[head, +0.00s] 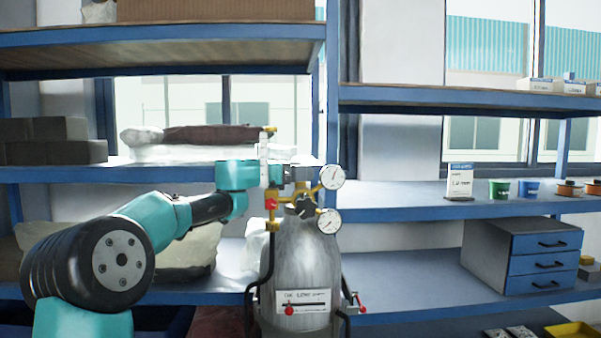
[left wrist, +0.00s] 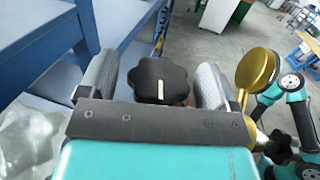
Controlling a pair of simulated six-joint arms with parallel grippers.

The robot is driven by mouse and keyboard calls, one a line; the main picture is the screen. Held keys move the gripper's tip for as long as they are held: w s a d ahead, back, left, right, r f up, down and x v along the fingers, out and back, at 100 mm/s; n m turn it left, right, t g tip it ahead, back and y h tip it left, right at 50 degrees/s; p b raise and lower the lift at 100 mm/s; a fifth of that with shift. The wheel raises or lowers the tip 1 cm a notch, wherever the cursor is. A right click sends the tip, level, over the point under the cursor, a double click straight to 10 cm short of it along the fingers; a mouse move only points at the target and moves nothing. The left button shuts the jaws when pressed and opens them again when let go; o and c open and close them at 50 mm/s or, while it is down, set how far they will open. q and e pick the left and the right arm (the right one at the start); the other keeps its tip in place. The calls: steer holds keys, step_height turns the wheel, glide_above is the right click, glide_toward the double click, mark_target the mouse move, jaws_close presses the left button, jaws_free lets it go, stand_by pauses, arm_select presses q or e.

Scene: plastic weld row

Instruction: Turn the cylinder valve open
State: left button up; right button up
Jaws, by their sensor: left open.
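The grey gas cylinder (head: 300,262) stands upright in the middle of the head view, with a brass regulator and two round gauges (head: 332,177) on top. The black lobed valve knob (left wrist: 160,80) with a white mark shows in the left wrist view. My left gripper (head: 287,173) is at the cylinder's top, coming from the left. In the left wrist view its two fingers are apart, one on each side of the knob; I cannot tell whether they touch it. In the head view the gripper hides the valve knob. My right gripper is not in view.
A black regulator knob (head: 306,208) sits just right of my left gripper. Hoses with red fittings (head: 361,304) hang beside the cylinder. Blue shelves (head: 420,211) stand behind, with a drawer box (head: 522,257) at right and wrapped bundles (head: 190,140) at left.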

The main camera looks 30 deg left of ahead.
arm_select(q)
steer(key=shift+c, duration=0.5)
steer(key=c, duration=0.8)
steer(key=shift+w+n+t+y, duration=0.1)
steer(key=shift+n+t+y, duration=0.7)
steer(key=shift+y, duration=0.2)
steer(key=o, duration=0.9)
steer(key=shift+m+g+h, duration=0.4)
steer(key=shift+h, duration=0.1)
